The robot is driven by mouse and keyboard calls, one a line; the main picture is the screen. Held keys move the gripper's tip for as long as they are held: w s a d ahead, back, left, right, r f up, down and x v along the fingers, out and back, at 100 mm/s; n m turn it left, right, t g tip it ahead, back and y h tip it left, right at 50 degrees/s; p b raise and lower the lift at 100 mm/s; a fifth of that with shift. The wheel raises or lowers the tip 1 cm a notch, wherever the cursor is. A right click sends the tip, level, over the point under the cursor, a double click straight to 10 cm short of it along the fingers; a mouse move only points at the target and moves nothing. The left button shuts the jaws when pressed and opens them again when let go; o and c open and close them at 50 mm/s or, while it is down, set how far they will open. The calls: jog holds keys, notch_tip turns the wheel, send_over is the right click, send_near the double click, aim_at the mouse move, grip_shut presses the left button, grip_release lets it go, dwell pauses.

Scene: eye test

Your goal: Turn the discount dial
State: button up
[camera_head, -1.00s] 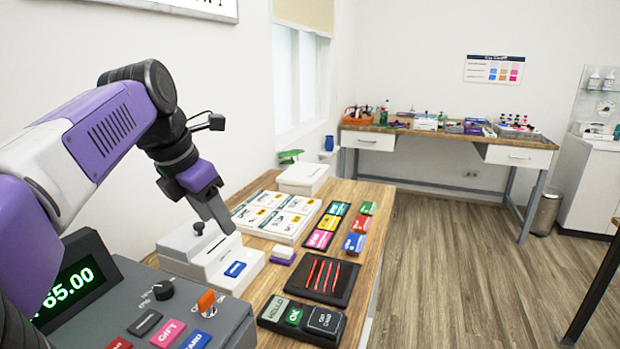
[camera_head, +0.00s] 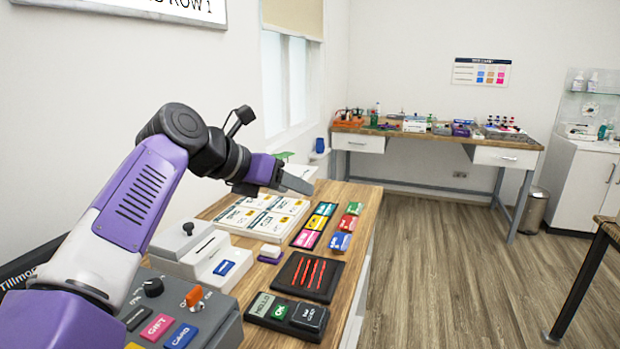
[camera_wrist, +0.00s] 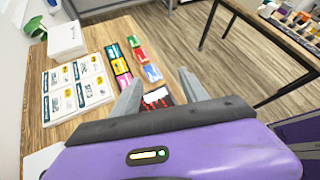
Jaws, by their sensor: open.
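A grey register console (camera_head: 232,333) stands at the bottom left in the head view. On it are a round black knob (camera_head: 153,287) and an orange switch-like part (camera_head: 194,296). The black knob looks like the dial, but I cannot read its label. My gripper (camera_head: 298,183) is open and empty, raised above the far part of the counter, well away from the console. In the wrist view my gripper's two fingers (camera_wrist: 159,77) are spread apart, with the counter below. The console does not show in the wrist view.
The wooden counter (camera_head: 362,205) holds a white card machine (camera_head: 190,250), sheets of cards (camera_head: 262,212), a black tray of red pens (camera_head: 306,277) and a keypad (camera_head: 290,312). My arm hides part of the console. Open floor lies right of the counter.

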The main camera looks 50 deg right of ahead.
jog(key=shift+s+d+r+g+h, duration=0.15)
jog(key=shift+s+d+r+h, duration=0.3)
jog(key=shift+s+d, duration=0.15)
jog(key=shift+s+d+r+g+h, duration=0.15)
jog(key=shift+s+d+r+h, duration=0.25)
jog(key=shift+s, duration=0.25)
